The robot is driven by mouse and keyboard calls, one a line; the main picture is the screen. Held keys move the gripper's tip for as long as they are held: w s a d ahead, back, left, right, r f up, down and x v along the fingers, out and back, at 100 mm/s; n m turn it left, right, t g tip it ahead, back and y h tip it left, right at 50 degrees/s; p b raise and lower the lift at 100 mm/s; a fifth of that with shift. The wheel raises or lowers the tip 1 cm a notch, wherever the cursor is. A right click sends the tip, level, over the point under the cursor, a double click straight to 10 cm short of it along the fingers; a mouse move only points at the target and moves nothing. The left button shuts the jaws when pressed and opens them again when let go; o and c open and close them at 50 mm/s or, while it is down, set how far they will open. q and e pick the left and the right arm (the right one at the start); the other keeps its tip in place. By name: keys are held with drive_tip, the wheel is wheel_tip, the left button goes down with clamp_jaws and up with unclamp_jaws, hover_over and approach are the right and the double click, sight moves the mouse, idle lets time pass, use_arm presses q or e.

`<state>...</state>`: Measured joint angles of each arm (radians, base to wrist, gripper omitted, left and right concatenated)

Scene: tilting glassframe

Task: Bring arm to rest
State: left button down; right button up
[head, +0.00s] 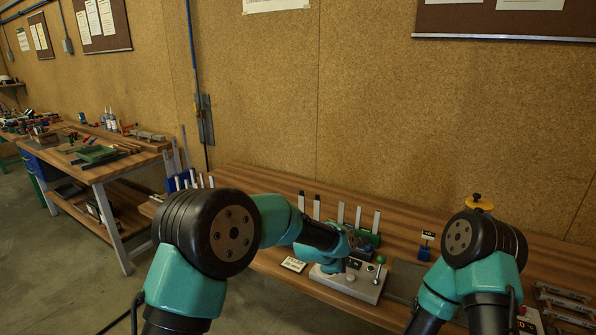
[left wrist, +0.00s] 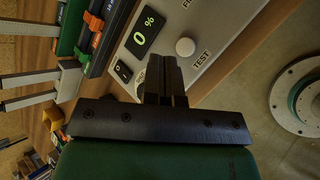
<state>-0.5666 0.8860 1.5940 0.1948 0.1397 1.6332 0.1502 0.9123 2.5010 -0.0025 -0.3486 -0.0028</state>
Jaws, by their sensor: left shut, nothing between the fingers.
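My left arm reaches over the workbench (head: 235,182) in the head view. Its gripper (head: 352,238) is above the back of a grey control box (head: 365,290), partly hidden by the arm. In the left wrist view the gripper (left wrist: 165,75) is shut and empty, its fingers overlapping the box face. The box face (left wrist: 205,75) shows a green "0 %" display (left wrist: 145,32) and a pale round knob (left wrist: 186,47) by the word TEST. I cannot tell whether the fingers touch the box. My right arm (head: 480,240) shows at the right; its gripper is not in view.
Upright pale strips (head: 358,216) stand in holders behind the box. A small sign (head: 293,264) lies left of it. A blue stand with a display (head: 426,245) and a yellow-topped item (head: 479,203) are to the right. A second cluttered bench (head: 100,165) stands at left.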

use_arm(q)
drive_tip(key=shift+m+y, duration=0.6)
drive_tip(key=shift+m, duration=0.1)
drive_tip(key=a+f, duration=0.2)
drive_tip(key=a, duration=0.1)
drive_tip(key=a+f, duration=0.2)
drive_tip(key=a, duration=0.2)
drive_tip(key=a+f, duration=0.2)
drive_tip(key=a, duration=0.1)
drive_tip(key=shift+s+a+f, duration=0.2)
drive_tip(key=shift+a+f, duration=0.1)
drive_tip(key=shift+f, duration=0.05)
drive_tip(key=s+a+f+m+g+y, duration=0.1)
drive_tip(key=s+a+f+m, duration=0.1)
drive_tip(key=s+a+f, duration=0.3)
drive_tip(key=s+a+f+m, duration=0.2)
drive_tip(key=a+f, duration=0.4)
drive_tip(key=a, duration=0.2)
drive_tip(key=s+a+f+m+g, duration=0.1)
drive_tip(key=s+a+f+m, duration=0.1)
drive_tip(key=s+a, duration=0.3)
drive_tip(key=s+a+f+m+g, duration=0.1)
drive_tip(key=s+a+f+m, duration=0.2)
drive_tip(key=s, duration=0.8)
drive_tip(key=s+a+f+m+g+y, duration=0.1)
drive_tip(key=s+a+f+m, duration=0.2)
drive_tip(key=s+a, duration=0.4)
drive_tip(key=shift+s+f, duration=0.45)
drive_tip(key=shift+f, duration=0.45)
